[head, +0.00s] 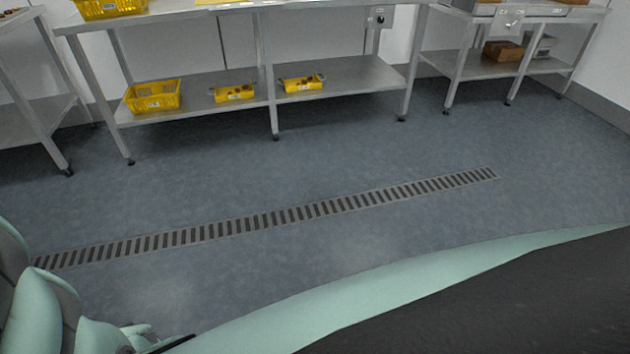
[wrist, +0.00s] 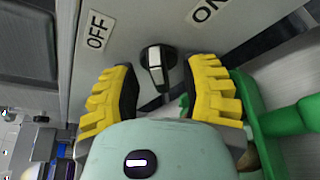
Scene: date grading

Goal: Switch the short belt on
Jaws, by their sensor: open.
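In the wrist view, a rotary switch knob (wrist: 156,66) with a light grey grip bar on a black base sits on a grey panel. An OFF label (wrist: 96,31) is to its upper left and an ON label (wrist: 209,9) to its upper right. The grip bar lies roughly upright in the picture; which label it points to is hard to tell. My gripper (wrist: 163,70) is open, its yellow ridged fingers on either side of the knob, with gaps showing. Contact is not visible. The belt itself is not clearly seen.
Green parts (wrist: 265,122) lie close to the right finger in the wrist view. In the head view, a steel table (head: 340,76) holds yellow crates (head: 153,97) on its lower shelf, with a small knob box (head: 380,17) under its top. The floor around the drain (head: 270,219) is clear.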

